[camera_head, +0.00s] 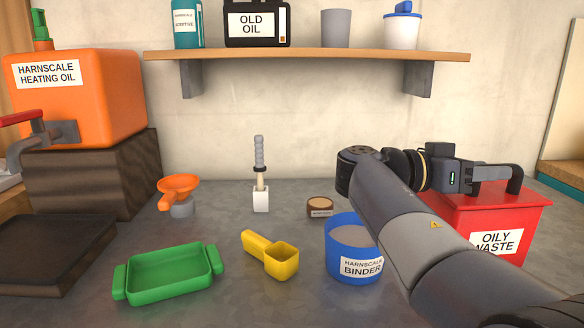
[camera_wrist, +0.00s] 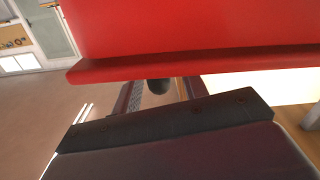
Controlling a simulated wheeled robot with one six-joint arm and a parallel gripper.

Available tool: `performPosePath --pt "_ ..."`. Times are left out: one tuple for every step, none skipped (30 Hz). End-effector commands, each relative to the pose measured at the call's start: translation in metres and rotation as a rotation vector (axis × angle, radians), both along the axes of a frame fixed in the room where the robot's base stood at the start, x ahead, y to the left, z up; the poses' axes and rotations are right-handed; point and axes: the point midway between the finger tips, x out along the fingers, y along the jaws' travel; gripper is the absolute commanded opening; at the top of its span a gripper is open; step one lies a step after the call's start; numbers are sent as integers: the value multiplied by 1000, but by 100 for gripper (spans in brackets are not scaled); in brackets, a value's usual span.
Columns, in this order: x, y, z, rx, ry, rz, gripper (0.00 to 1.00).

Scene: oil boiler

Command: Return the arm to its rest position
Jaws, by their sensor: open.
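My arm reaches in from the lower right in the head view, and my gripper (camera_head: 486,176) is at the top of the red oily waste bin (camera_head: 497,222), pointing right. A dark bar beside the jaws bends down toward the lid; I cannot tell whether it is a lid handle. In the wrist view my gripper (camera_wrist: 160,90) is open, close to the bin's red edge (camera_wrist: 190,64). A small dark rounded part shows between the fingers. Whether anything touches it is unclear. My arm hides part of the bin.
A blue binder tub (camera_head: 349,252) stands just left of my arm. A wooden shelf (camera_head: 310,55) runs above, holding containers.

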Motion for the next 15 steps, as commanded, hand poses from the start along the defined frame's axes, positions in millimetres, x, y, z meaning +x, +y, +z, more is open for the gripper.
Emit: performPosePath --pt "-1 -10 -2 0 -2 -5 41" --pt "0 -16 -2 0 -2 -5 41" --pt "0 -23 -2 0 -2 -5 41" --pt "0 -28 -2 0 -2 -5 41" --pt "0 -30 2 0 2 -4 41" --pt "2 -28 8 -1 20 0 41" --pt "3 -27 10 -1 31 0 41" --pt "3 -27 10 -1 41 0 41" --pt "4 -27 11 -2 53 0 41" --pt "4 -27 12 -2 61 0 41" --pt "5 -27 12 -2 68 0 41" --pt "5 -27 13 -3 77 0 41" --pt "6 -27 13 -3 83 0 41" --pt "6 -27 14 -3 89 0 41" --pt "6 -27 14 -3 95 0 41"
